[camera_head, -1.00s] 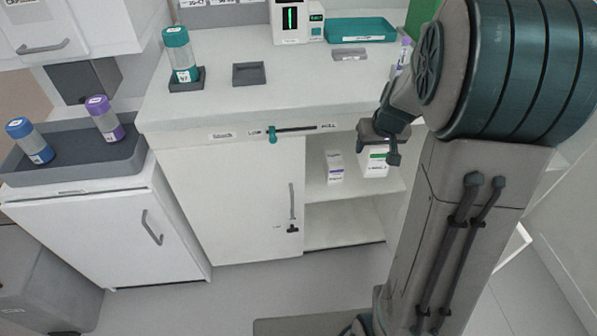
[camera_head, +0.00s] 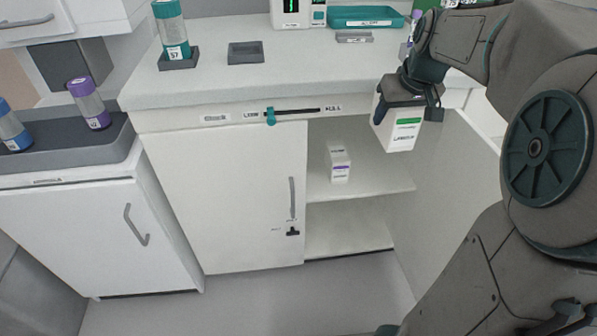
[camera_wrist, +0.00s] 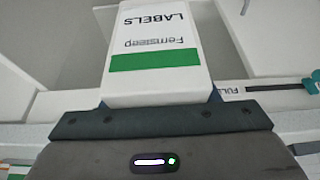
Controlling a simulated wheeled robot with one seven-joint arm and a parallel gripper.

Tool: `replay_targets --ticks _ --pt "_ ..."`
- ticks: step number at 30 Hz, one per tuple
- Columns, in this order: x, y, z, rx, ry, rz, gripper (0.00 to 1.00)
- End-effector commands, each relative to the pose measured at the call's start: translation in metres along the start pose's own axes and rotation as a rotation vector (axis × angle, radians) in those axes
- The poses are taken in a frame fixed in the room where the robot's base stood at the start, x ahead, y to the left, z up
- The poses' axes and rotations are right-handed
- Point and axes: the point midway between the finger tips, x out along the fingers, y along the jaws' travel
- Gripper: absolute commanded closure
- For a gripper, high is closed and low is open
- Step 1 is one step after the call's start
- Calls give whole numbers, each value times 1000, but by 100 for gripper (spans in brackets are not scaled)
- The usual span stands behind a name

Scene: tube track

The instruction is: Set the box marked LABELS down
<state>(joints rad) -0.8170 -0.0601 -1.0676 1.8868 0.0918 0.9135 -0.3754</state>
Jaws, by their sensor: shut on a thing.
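The white box marked LABELS (camera_head: 400,128) has a green band and hangs below my gripper (camera_head: 408,98) in the head view, in front of the right side of the cabinet. My gripper is shut on the box. In the wrist view the box (camera_wrist: 158,50) shows its printed face, with "LABELS" and "Fernsleep" upside down and the green band nearest the gripper (camera_wrist: 160,118). The fingertips are mostly hidden there. The box is clear of the shelf.
The cabinet's upper shelf (camera_head: 360,190) holds a white box with a purple band (camera_head: 338,163); the shelf to its right is free. The counter (camera_head: 215,88) above carries a tube in a holder (camera_head: 172,35), an empty grey tray (camera_head: 245,53) and a teal tray (camera_head: 365,17).

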Motion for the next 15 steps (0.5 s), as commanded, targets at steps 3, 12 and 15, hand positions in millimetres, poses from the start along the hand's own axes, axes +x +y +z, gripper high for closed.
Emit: replay_targets --ticks 3,12,15 --pt "4 7 3 -6 4 -5 71" --pt "19 37 12 -2 5 -11 71" --pt "36 56 18 7 4 -9 71"
